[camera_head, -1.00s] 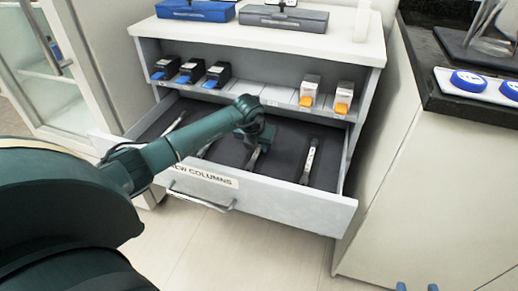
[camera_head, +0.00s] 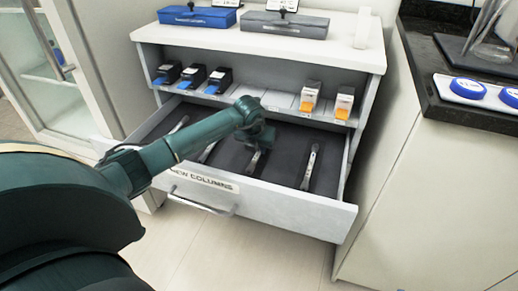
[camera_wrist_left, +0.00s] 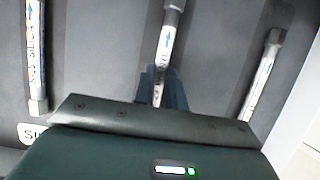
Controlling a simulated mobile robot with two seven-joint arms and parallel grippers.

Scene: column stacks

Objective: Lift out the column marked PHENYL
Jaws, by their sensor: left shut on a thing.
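My left gripper (camera_head: 258,138) reaches down into the open drawer and is shut on a white column (camera_head: 254,162). In the left wrist view this held column (camera_wrist_left: 167,38) has a blue arrow and a silver end cap. Its lettering is partly covered by the fingers (camera_wrist_left: 162,88), and only the end, seemingly "YL", shows. The column is low in the drawer; I cannot tell whether it touches the floor. My right gripper is not in view.
The drawer front (camera_head: 290,205) reads "NEW COLUMNS". A column marked SILICA (camera_wrist_left: 36,55) lies left of the held one, another column (camera_head: 309,166) right. Above are a shelf with black boxes (camera_head: 193,76) and white boxes (camera_head: 310,97), and a dark counter (camera_head: 470,105) at right.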

